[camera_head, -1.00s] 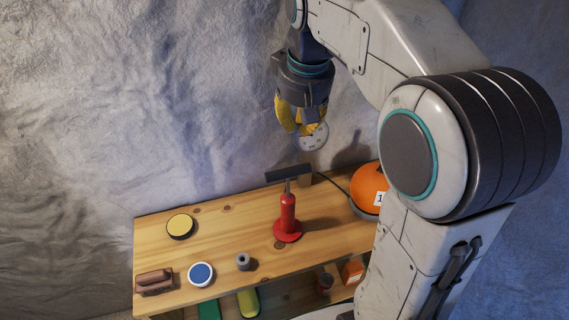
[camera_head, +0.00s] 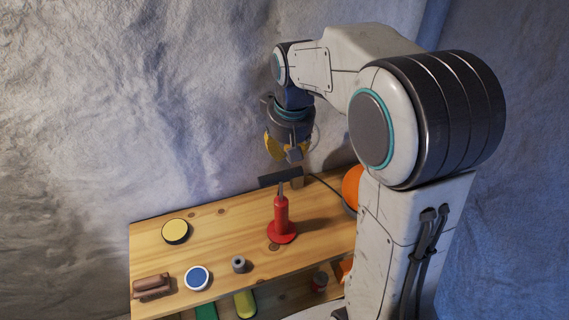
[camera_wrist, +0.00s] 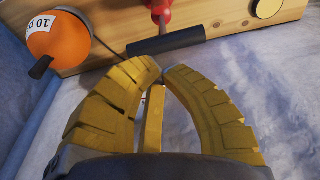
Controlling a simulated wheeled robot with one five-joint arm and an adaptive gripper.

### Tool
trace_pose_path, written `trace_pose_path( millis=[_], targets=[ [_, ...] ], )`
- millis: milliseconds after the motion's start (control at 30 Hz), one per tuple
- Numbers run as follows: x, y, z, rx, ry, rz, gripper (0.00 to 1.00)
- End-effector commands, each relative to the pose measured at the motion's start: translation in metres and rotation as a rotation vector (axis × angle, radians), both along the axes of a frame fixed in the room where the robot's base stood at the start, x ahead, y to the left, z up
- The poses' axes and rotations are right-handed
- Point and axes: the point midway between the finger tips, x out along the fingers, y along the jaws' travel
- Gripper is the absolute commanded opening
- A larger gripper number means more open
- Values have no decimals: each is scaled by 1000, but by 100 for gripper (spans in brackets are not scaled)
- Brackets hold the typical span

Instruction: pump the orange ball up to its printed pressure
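The orange ball (camera_head: 351,185) sits at the table's right, partly hidden by my arm. In the wrist view the ball (camera_wrist: 58,42) shows a white label reading "10 P", cut short. A red hand pump (camera_head: 281,218) stands upright on the table. Its dark bar handle (camera_head: 281,177) also shows in the wrist view (camera_wrist: 166,41), beyond my fingertips. My gripper (camera_head: 290,155) hangs above the handle, apart from it. Its yellow fingers converge at the tips (camera_wrist: 162,70), with nothing seen held; whether they touch is unclear. A pale round dial (camera_head: 316,137) is mostly hidden behind my gripper.
A dark hose (camera_head: 325,184) runs toward the ball. A lower shelf holds more items. A draped wall stands behind.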

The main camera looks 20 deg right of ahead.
Motion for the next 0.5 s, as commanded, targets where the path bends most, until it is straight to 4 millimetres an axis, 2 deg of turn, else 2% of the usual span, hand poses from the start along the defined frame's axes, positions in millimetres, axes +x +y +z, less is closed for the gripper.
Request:
trace_pose_path(
  millis=[167, 500],
  targets=[
    [4, 0, -23, 0, 5, 0, 0],
    [11, 0, -54, 0, 1, 0, 0]
  ],
)
